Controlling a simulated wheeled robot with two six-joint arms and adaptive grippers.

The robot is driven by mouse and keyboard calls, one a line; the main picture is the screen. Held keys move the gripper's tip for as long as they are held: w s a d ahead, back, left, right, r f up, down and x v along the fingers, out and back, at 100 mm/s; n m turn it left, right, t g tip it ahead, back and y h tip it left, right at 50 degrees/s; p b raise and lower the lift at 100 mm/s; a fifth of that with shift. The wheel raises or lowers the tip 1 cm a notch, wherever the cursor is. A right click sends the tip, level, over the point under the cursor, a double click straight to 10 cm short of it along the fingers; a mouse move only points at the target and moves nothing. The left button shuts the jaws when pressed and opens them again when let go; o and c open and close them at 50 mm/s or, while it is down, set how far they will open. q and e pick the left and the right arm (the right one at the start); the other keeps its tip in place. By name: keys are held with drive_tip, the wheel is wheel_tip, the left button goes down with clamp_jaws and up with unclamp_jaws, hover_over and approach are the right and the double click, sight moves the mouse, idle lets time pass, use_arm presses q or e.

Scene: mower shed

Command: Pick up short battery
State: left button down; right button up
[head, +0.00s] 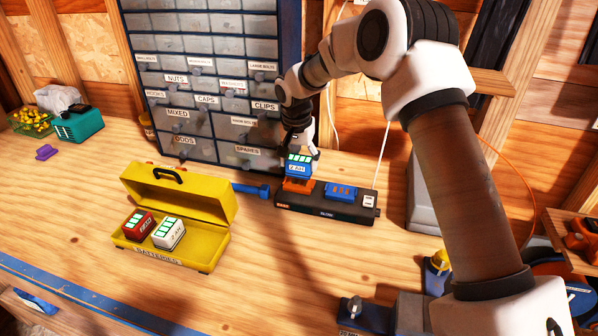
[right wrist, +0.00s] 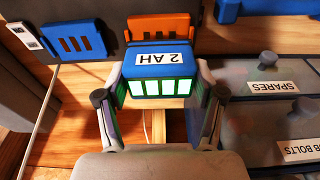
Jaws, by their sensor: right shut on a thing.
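The short battery is blue with a white "2 AH" label and a row of lit green bars (head: 298,168); it also shows in the right wrist view (right wrist: 158,62). My right gripper (head: 300,150) comes down from above with its fingers on both sides of the battery, shut on it. The battery is upright at the orange bay (head: 298,186) of the black charger (head: 325,207). I cannot tell whether it still touches the bay. The charger's blue bay (head: 342,191) is empty. My left gripper is not in view.
An open yellow box (head: 202,245) marked "BATTERIES" holds a red battery (head: 138,224) and a white battery (head: 168,233). A labelled drawer cabinet (head: 215,110) stands close behind the charger. A blue tool (head: 252,188) lies beside it. The bench front is mostly clear.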

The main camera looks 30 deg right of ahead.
drive_tip(key=s+a+r+b, duration=0.1)
drive_tip(key=s+a+b, duration=0.1)
drive_tip(key=s+a, duration=0.2)
drive_tip(key=s+a+r+b, duration=0.1)
drive_tip(key=s+a, duration=0.3)
drive_tip(key=a, duration=0.5)
drive_tip(key=shift+s+a+b, duration=0.2)
drive_tip(key=shift+a+b, duration=0.2)
drive_tip(key=shift+b, duration=0.3)
